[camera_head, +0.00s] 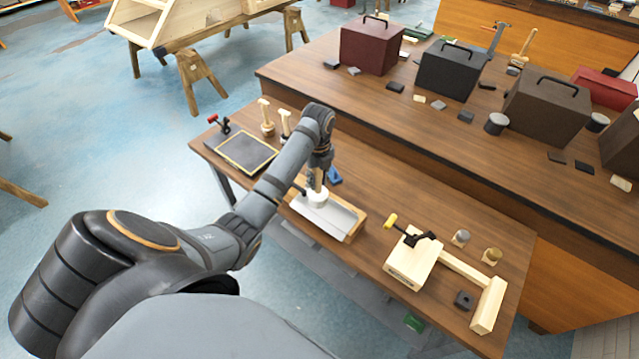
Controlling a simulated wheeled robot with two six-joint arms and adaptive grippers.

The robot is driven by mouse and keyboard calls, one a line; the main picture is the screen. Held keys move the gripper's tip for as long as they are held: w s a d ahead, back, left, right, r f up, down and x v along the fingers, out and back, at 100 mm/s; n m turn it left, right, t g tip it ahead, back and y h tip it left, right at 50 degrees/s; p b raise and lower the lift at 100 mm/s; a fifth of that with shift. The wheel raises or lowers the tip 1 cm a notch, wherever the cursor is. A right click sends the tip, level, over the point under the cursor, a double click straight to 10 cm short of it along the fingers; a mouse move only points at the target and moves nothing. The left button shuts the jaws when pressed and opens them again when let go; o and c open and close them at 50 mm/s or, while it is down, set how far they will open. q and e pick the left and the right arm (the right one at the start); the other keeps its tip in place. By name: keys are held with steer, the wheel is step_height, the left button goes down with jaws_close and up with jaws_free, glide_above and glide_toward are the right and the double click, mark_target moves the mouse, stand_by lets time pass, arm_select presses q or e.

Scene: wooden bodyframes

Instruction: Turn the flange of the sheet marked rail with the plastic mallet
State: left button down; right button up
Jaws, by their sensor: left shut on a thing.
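My left arm reaches in from the left, and its gripper (318,172) points down over the worktable. It is shut on a wooden handle, which belongs to the plastic mallet with a white head (317,198). The head is at the far part of a pale metal sheet (328,216); whether it touches the sheet I cannot tell. The sheet lies on a wooden block (355,228) near the table's front edge. No marking on the sheet is readable. The gripper's fingers are small and partly hidden by the arm. My right gripper is not in view.
A black, yellow-bordered mat (246,152) lies at left, near a red-handled clamp (218,122) and a standing mallet (267,118). A wooden fixture (412,263) with a yellow-handled clamp stands at right. Toolboxes (450,70) stand on the bench behind.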

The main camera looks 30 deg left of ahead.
mark_target(318, 189)
arm_select(q)
step_height(318, 189, down, 9)
steer(key=b, duration=0.4)
steer(key=shift+s+d+f+b, duration=0.1)
steer(key=shift+s+f+b, duration=0.1)
steer(key=shift+b, duration=0.2)
steer(key=r+p, duration=0.4)
steer(key=p, duration=0.1)
steer(key=shift+w+r, duration=0.3)
steer(key=shift+r, duration=0.1)
step_height(318, 189, up, 5)
steer(key=shift+s+f, duration=0.15)
steer(key=shift+f, duration=0.05)
